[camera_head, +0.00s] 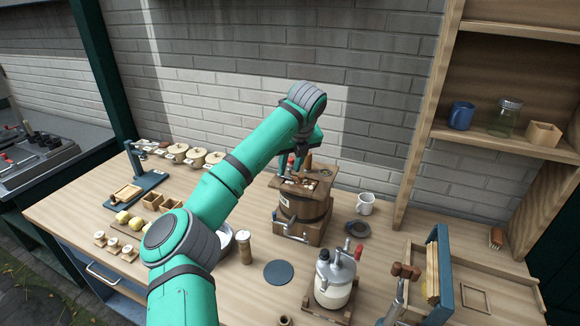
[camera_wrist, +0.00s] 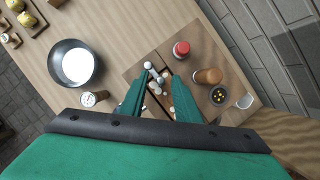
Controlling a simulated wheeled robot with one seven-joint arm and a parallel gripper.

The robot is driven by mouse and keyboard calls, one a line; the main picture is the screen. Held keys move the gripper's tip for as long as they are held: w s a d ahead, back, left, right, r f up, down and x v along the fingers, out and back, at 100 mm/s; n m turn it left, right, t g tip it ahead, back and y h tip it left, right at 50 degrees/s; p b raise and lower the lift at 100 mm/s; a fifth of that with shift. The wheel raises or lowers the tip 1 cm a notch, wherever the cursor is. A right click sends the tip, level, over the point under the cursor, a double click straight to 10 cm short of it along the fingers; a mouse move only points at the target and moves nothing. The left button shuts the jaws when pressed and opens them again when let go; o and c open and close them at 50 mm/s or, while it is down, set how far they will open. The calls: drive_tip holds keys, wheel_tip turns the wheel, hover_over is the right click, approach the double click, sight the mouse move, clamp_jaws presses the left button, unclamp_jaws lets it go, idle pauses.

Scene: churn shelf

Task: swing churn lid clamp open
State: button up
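The wooden churn (camera_head: 304,208) stands on the bench in the head view, with a square wooden lid (camera_head: 318,188) on top. In the wrist view the lid (camera_wrist: 205,45) fills the middle. A small silver lever with rounded ends, which looks like the lid clamp (camera_wrist: 153,72), lies near my fingertips. My gripper (camera_wrist: 160,78) is above the lid with its two green fingers apart. The lever shows at the gap between the tips; I cannot tell whether they touch it. In the head view my arm partly hides the gripper and lid top.
A red-capped part (camera_wrist: 181,49) and a brown wooden handle (camera_wrist: 207,76) stand on the lid close to the right finger. A pepper-mill-like jar (camera_head: 244,247) is at left.

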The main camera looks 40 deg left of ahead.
drive_tip(key=shift+f, duration=0.1)
clamp_jaws()
drive_tip(key=shift+m, duration=0.3)
drive_tip(key=m, duration=0.1)
drive_tip(key=s+m+t, duration=0.1)
drive_tip(key=m+h, duration=0.1)
drive_tip(key=m, duration=0.1)
drive_tip(key=shift+s+a, duration=0.2)
drive_tip(key=shift+s, duration=0.1)
drive_tip(key=m, duration=0.1)
drive_tip(key=m+h, duration=0.1)
drive_tip(key=s+m+t, duration=0.1)
drive_tip(key=shift+a+m, duration=0.3)
drive_tip(key=shift+m, duration=0.1)
drive_tip(key=m+h, duration=0.1)
drive_tip(key=m, duration=0.1)
drive_tip(key=s+a+m+h, duration=0.1)
drive_tip(key=m, duration=0.1)
drive_tip(key=shift+m, duration=0.3)
drive_tip(key=shift+s+a+m+h, duration=0.1)
drive_tip(key=shift+a+m+h, duration=0.2)
drive_tip(key=shift+m, duration=0.55)
drive_tip(key=shift+s+a+m+h, duration=0.1)
drive_tip(key=shift+a+m+h, duration=0.15)
drive_tip(key=shift+m+h, duration=0.4)
drive_tip(key=shift+s+a+m+h, duration=0.15)
drive_tip(key=shift+a+m, duration=0.1)
drive_tip(key=shift+m, duration=0.75)
drive_tip(key=shift+w, duration=0.1)
